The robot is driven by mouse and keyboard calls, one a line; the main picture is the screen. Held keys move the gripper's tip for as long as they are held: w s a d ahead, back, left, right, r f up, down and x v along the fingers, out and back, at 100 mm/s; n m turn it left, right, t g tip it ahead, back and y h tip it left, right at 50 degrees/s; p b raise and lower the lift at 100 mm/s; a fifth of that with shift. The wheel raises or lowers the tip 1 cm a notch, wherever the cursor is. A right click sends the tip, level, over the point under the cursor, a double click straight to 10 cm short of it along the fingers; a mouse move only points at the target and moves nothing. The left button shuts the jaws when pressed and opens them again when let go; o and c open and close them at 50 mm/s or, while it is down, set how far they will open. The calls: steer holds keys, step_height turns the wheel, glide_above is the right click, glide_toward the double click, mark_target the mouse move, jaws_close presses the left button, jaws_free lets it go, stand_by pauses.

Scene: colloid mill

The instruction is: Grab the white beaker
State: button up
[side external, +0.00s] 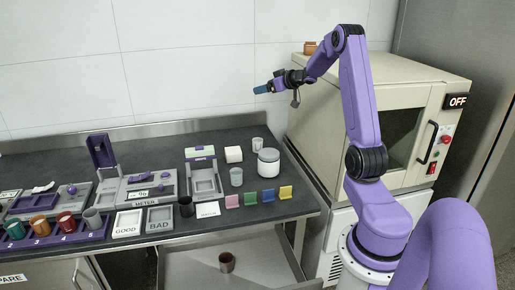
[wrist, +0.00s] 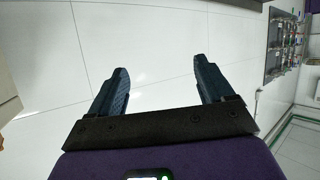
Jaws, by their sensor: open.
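Two small pale cups stand upright on the dark bench in the side view: a whitish one (side external: 258,144) at the back and a pale grey-green one (side external: 236,177) nearer the front. I cannot tell for sure which is the white beaker. A larger white jar (side external: 268,162) with a dark band stands right beside them. My gripper (side external: 262,89) is high above the bench, well apart from these cups, pointing left. In the wrist view its two blue fingers (wrist: 160,66) are spread with nothing between them. The wrist view shows mainly white wall, and no cup can be made out there.
Pink, green, blue and yellow cards (side external: 250,198) stand in front of the jar. A white block (side external: 233,154), a dark cup (side external: 186,206) and a grey device (side external: 204,175) are nearby. A purple rack (side external: 95,232) holds several cups at left. The oven (side external: 390,110) stands at right.

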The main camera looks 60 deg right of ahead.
steer(key=s+d+f, duration=0.2)
steer(key=s+d, duration=0.2)
glide_toward(258, 140)
steer(key=shift+w+a+f, duration=0.25)
steer(key=shift+w+a, duration=0.1)
steer(key=shift+w, duration=0.25)
steer(key=shift+w+a+f, duration=0.2)
steer(key=shift+w+a, duration=0.15)
steer(key=shift+w, duration=0.25)
steer(key=shift+x, duration=3.1)
steer(key=shift+w+r, duration=0.1)
steer(key=shift+r, duration=0.05)
steer(key=c, duration=1.1)
